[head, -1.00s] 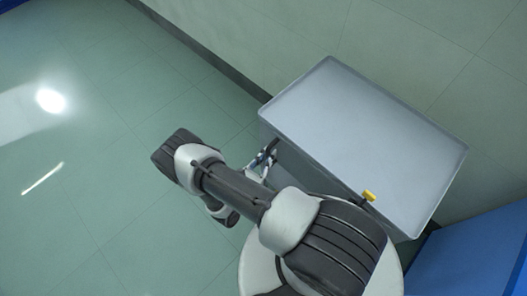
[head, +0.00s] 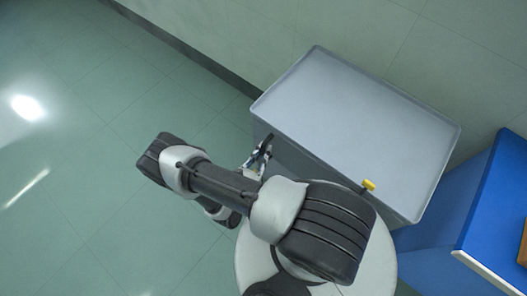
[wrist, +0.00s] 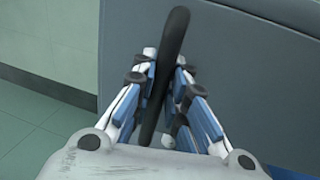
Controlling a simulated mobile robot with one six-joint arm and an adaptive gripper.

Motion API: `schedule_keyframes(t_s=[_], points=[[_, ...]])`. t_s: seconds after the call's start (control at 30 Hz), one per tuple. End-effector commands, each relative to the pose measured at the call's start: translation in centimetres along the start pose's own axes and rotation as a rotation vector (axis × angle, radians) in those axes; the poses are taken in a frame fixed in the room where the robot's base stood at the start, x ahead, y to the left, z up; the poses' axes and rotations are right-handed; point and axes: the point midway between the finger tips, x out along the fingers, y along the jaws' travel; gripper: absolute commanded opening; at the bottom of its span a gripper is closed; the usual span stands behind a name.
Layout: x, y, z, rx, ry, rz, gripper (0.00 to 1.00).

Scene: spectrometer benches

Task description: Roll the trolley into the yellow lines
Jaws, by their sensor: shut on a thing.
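The trolley (head: 355,125) is a grey box-shaped cart with a flat, rimmed top, standing beside the wall in the head view. A small yellow knob (head: 369,185) sticks up at its near edge. In the wrist view the trolley's grey side panel (wrist: 245,60) fills much of the picture, with a dark bar handle (wrist: 172,45) in front of it. My gripper (wrist: 165,95) is shut around this handle, one finger on each side. In the head view my gripper (head: 262,152) is at the trolley's left side, partly hidden by my arm. No yellow lines show.
A blue bench (head: 490,205) stands close to the trolley's right, with a brown item (head: 523,243) at its edge. A wall with a dark skirting (head: 190,52) runs behind the trolley. The green tiled floor (head: 80,150) at left is clear.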

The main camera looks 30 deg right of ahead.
Motion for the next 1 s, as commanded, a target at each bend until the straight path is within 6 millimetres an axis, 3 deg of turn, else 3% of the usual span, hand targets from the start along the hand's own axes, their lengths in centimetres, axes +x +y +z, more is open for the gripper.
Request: schedule_keyframes(t_s=[0.23,0.27,0.57,1.0], points=[[0.00,-0.68,-0.25,-0.008,0.005,-0.011,0.00],[0.00,-0.69,-0.25,-0.009,0.005,-0.011,0.15],[0.01,-0.52,-0.17,-0.007,0.003,-0.009,0.35],[-0.75,-0.25,-0.09,-0.005,0.002,-0.004,0.35]])
